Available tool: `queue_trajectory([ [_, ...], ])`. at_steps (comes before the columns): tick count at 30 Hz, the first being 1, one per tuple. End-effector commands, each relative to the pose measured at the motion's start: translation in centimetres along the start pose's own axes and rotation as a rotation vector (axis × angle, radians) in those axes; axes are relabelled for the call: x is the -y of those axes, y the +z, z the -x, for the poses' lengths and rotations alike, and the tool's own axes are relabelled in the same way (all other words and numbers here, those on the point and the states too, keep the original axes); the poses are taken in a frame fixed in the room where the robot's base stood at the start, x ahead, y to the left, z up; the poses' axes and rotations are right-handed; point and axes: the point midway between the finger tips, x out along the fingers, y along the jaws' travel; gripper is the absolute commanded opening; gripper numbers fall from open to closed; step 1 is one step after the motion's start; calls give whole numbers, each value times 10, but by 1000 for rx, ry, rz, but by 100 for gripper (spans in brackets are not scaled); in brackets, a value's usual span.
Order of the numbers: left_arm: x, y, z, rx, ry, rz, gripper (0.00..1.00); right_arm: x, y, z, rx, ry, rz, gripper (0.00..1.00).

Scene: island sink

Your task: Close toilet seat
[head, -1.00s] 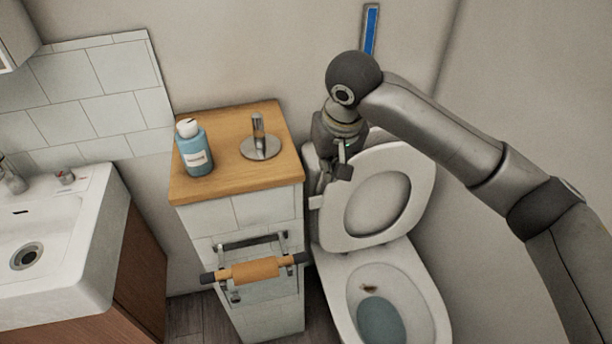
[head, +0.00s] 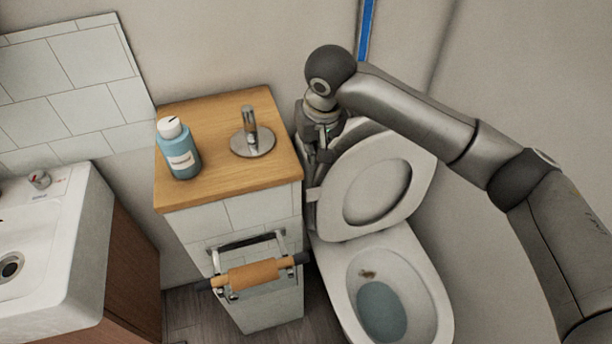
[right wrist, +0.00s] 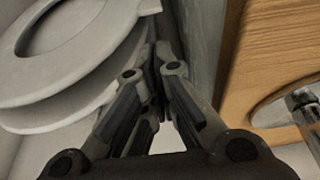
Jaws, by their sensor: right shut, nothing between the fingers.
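The toilet seat (head: 336,207) is a pale ring, raised and leaning back at the rear of the toilet bowl (head: 337,287). The lid stands up behind it. In the right wrist view the seat (right wrist: 28,77) and lid fill the upper left. My right gripper (head: 314,168) is at the left side of the raised seat, between it and the wooden-topped cabinet. Its fingers (right wrist: 160,65) are shut and empty, close beside the lid and seat edge. Whether they touch it I cannot tell. My left gripper is not in view.
A tiled cabinet with a wooden top (head: 215,120) stands left of the toilet. It bears a blue bottle (head: 182,155) and a metal fixture (head: 252,140). A paper roll holder (head: 253,273) sticks out of its front. A white sink (head: 55,235) is at the far left.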

Motion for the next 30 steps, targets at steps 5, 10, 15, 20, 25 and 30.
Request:
queue_trajectory([
  [5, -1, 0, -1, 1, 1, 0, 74, 0, 1, -41, 3, 1, -1, 0],
  [10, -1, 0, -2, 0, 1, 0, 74, 0, 1, -79, 3, 3, -1, 0],
  [15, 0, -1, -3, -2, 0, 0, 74, 0, 1, -114, 3, 2, 0, 0],
  [20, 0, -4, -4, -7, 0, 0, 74, 0, 0, -136, 1, 2, 0, 0],
  [25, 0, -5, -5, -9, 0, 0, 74, 0, 0, -148, 0, 1, 1, 0],
  [30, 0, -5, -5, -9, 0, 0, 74, 0, 0, -150, -1, 1, 1, 0],
])
